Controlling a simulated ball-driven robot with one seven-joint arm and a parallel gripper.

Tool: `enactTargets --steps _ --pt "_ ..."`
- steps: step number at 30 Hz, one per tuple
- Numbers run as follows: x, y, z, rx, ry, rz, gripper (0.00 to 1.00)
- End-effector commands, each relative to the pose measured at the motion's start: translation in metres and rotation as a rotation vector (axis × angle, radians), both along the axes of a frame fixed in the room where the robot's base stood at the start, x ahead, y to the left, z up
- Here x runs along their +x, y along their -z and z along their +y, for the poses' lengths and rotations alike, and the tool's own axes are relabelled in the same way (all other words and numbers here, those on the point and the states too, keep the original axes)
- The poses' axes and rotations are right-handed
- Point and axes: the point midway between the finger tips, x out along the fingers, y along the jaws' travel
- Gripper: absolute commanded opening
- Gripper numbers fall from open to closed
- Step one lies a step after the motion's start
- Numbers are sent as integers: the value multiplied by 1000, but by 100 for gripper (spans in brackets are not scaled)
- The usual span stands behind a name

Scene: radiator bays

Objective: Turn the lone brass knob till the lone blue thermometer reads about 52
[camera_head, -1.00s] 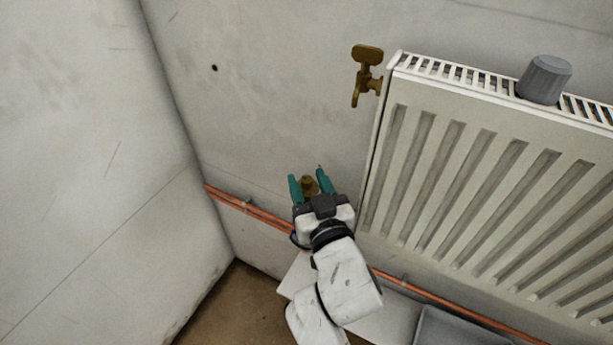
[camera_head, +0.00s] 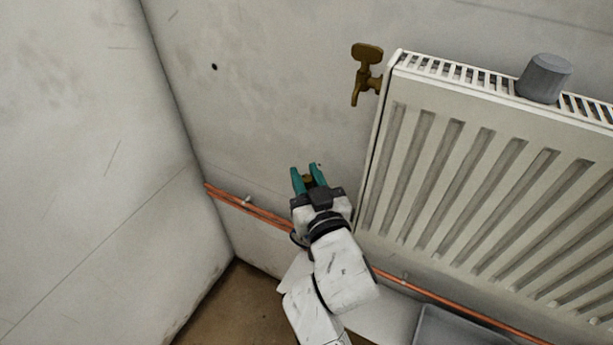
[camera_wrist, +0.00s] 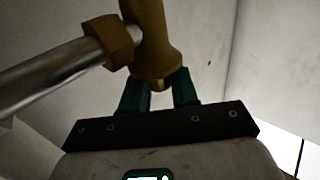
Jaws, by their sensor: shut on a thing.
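My gripper (camera_head: 309,181) is at the wall, left of the radiator's lower left corner, with its green fingers closed on a brass knob (camera_head: 308,181). Most of the knob is hidden between the fingers in the head view. In the wrist view a brass fitting (camera_wrist: 152,45) with a hex nut and a metal pipe stands over the fingers (camera_wrist: 160,92), and its lower end lies between them. No blue thermometer shows in either view.
A white radiator (camera_head: 480,180) fills the right side. A brass bleed tap (camera_head: 366,75) sits at its upper left corner, and a grey cylinder (camera_head: 544,78) stands on its top grille. Copper pipes (camera_head: 250,209) run low along the wall. A grey tray (camera_head: 455,333) lies at the bottom.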

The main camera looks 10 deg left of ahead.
Motion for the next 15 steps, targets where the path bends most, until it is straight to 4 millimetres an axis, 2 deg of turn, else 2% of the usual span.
enactTargets --steps 15 --pt "0 8 1 0 74 -3 0"
